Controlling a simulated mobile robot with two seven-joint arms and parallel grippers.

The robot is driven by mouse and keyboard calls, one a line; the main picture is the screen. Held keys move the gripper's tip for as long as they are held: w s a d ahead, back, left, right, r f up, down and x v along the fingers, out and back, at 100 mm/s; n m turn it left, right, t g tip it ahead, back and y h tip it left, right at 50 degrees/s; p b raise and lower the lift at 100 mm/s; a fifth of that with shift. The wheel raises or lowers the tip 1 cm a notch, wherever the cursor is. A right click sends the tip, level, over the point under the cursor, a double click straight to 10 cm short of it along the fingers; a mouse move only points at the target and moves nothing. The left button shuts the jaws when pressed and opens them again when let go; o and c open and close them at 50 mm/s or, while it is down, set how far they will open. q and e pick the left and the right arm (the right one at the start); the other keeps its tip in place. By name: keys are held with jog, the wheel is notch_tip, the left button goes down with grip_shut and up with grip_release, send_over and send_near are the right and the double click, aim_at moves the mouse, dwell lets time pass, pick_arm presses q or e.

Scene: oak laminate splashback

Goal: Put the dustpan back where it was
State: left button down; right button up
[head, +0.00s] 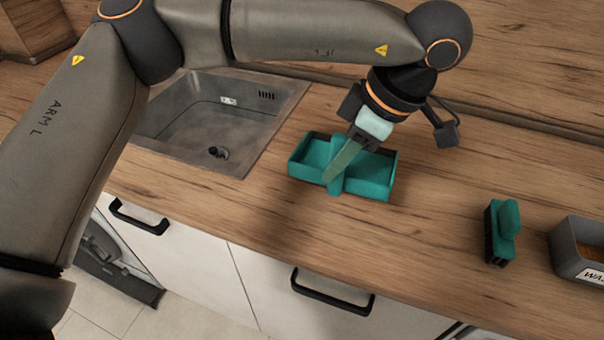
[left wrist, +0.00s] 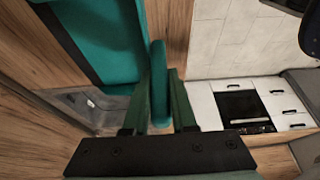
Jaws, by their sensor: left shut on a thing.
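The teal dustpan (head: 372,182) is over the wooden worktop, just right of the sink. My left gripper (head: 337,172) reaches down from the upper right and is shut on its handle (head: 335,188). In the left wrist view, the handle (left wrist: 158,65) stands between the two green fingers, and the dustpan's pan (left wrist: 105,40) fills the upper left. I cannot tell whether the dustpan touches the worktop or hangs slightly above it. My right gripper is not in view.
A metal sink (head: 205,130) lies to the left. A teal brush (head: 502,230) stands on the worktop to the right, beside a grey labelled bin (head: 572,262). The worktop between dustpan and brush is clear. Cupboards with black handles (head: 333,292) are below the front edge.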

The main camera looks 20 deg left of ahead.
aim_at(302, 161)
pick_arm(q)
jog(key=w+a, duration=0.1)
jog(key=a+f, duration=0.1)
jog(key=w+a+f, duration=0.1)
jog(key=a, duration=0.1)
jog(key=shift+w+p, duration=0.3)
jog(key=shift+p, duration=0.05)
jog(key=a+f, duration=0.1)
jog(key=w+a+f, duration=0.1)
jog(key=f, duration=0.1)
jog(key=w+a+f, duration=0.1)
jog(key=f, duration=0.1)
jog(key=shift+w+a+f, duration=0.1)
jog(key=shift+w+a, duration=0.1)
jog(key=x, duration=0.1)
jog(key=p+x, duration=0.1)
jog(key=x, duration=0.1)
jog(key=shift+w+d+f, duration=0.1)
jog(key=shift+d+f, duration=0.1)
jog(key=shift+d, duration=0.05)
jog(key=shift+f, duration=0.35)
jog(key=shift+f, duration=0.15)
jog(key=c, duration=0.7)
grip_release()
